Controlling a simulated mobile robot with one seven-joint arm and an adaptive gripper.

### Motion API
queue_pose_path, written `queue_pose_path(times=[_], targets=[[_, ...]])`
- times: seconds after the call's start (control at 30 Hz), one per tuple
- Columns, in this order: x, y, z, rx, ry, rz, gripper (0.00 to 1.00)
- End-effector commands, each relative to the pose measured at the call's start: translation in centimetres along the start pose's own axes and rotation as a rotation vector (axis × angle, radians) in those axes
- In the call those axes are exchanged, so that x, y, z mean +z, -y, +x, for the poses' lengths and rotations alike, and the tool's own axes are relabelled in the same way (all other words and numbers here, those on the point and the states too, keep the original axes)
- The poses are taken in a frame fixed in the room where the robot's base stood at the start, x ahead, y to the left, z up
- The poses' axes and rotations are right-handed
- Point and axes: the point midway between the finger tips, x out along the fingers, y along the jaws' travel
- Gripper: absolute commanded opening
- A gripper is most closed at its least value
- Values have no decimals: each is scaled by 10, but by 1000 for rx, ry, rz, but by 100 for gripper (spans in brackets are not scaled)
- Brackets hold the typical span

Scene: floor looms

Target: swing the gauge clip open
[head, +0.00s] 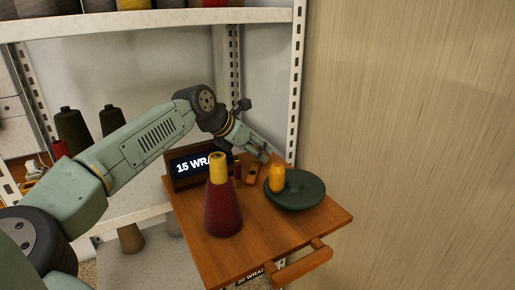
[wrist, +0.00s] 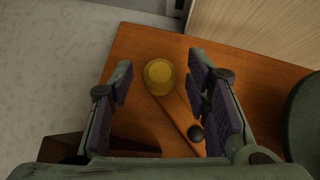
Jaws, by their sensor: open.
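A flat wooden arm (wrist: 178,106), which looks like the gauge clip, lies over the table top in the wrist view. It has a round yellow knob (wrist: 159,76) at its far end and a small dark knob (wrist: 196,133) at its near end. My gripper (wrist: 160,84) is open, with one finger on each side of the yellow knob and a gap to both. In the head view my gripper (head: 262,152) hangs over the back of the wooden table (head: 268,238), and a small wooden piece (head: 251,175) shows just below it.
A dark red yarn cone (head: 223,210) with a yellow top stands in front. A green dish (head: 300,195) with an orange cylinder (head: 277,178) is to the right. A dark sign (head: 186,167) stands behind the cone. Shelving (head: 150,22) and a plain wall (head: 420,120) bound the table.

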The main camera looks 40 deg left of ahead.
Motion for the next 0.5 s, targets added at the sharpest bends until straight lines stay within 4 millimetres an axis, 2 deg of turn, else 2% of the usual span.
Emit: queue_pose_path(times=[0.13,0.4,0.5], targets=[[0,0,10,0,1,0,44],[0,0,12,0,1,0,44],[0,0,11,0,1,0,38]])
